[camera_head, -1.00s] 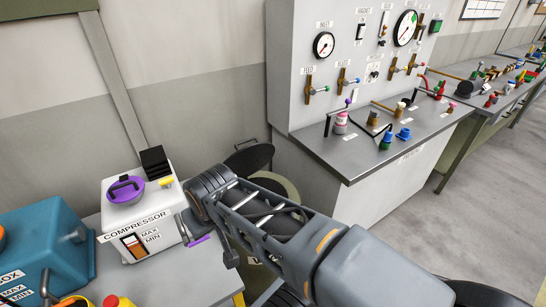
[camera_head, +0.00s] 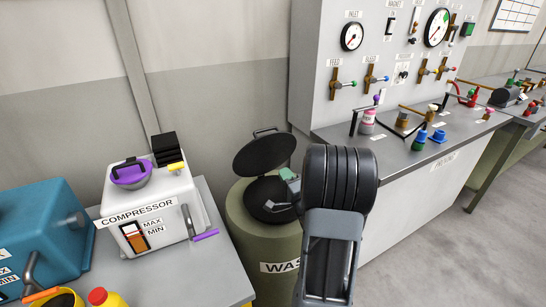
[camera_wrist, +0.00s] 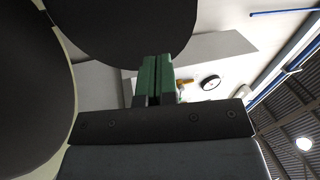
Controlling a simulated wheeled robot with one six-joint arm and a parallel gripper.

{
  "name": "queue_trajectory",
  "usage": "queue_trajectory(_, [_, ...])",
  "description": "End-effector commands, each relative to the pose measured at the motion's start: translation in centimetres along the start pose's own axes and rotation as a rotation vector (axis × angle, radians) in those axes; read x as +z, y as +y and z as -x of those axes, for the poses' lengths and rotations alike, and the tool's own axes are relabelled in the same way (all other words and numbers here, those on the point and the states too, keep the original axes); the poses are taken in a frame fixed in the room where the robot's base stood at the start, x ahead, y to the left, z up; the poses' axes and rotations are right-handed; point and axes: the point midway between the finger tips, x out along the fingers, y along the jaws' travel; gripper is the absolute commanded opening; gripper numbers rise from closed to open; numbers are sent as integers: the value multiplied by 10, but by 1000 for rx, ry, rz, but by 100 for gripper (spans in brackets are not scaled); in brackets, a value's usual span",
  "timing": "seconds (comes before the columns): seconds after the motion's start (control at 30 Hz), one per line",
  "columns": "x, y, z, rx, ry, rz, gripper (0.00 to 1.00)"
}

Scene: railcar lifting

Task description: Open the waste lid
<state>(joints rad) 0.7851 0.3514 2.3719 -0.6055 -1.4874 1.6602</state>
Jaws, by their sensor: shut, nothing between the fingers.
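The waste bin (camera_head: 258,246) is an olive drum with a partly hidden WASTE label, between the compressor bench and the control panel. Its dark round lid (camera_head: 262,152) is raised and tilted back toward the wall, handle at its upper edge. The dark top of the bin shows below it. My gripper (camera_head: 288,174) has green fingertips and is over the right part of the bin top, close to the lid's lower right edge; I cannot tell if they touch. In the wrist view the green fingers (camera_wrist: 154,78) are together and empty, with large dark round surfaces around them.
The white compressor (camera_head: 150,205) with a purple cap stands on the bench at left, beside a teal box (camera_head: 40,235). The control panel desk (camera_head: 400,152) with valves and small knobs is at right. Open floor (camera_head: 460,255) lies at lower right.

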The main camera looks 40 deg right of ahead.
Motion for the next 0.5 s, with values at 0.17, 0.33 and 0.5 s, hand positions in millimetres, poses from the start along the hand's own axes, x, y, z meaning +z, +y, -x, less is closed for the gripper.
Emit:
queue_trajectory(0.17, [-9,10,16,-99,-5,-124,0])
queue_trajectory(0.33, [-11,7,8,-132,-13,-160,0])
queue_trajectory(0.5, [-11,2,-20,-134,-15,-160,0])
